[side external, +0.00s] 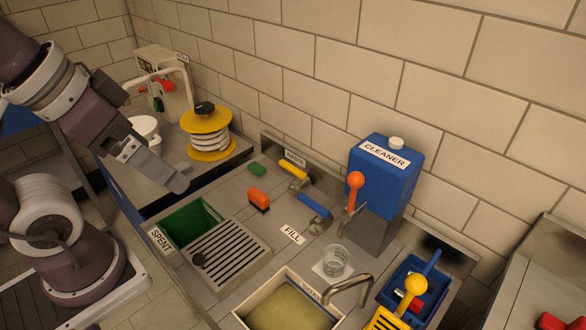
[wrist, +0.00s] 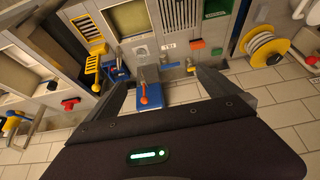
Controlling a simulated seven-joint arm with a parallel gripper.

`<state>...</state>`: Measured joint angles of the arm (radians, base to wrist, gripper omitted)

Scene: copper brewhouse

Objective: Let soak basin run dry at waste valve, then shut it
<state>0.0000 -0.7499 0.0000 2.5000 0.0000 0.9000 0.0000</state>
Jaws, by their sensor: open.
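The soak basin (side external: 288,308) is at the bottom of the side view, partly cut off, with murky yellow-green liquid in it. It also shows at the top of the wrist view (wrist: 130,17). The waste valve (side external: 293,169) has a yellow lever and sits by the wall under the WASTE label (side external: 295,158). In the wrist view a bit of its yellow lever (wrist: 191,69) shows by the right finger. Whether the valve is open I cannot tell. My gripper (side external: 178,180) is open and empty, left of the valve and apart from it; its fingers (wrist: 158,76) are spread in the wrist view.
A blue-handled valve (side external: 315,207) stands near the FILL label (side external: 292,234). The blue cleaner tank (side external: 383,180) with an orange-knobbed tap rises behind. A glass (side external: 336,261), orange block (side external: 259,199), green pad (side external: 257,169), slatted drainer (side external: 225,255), green spent bin (side external: 190,222) and hose reel (side external: 207,135) surround it.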

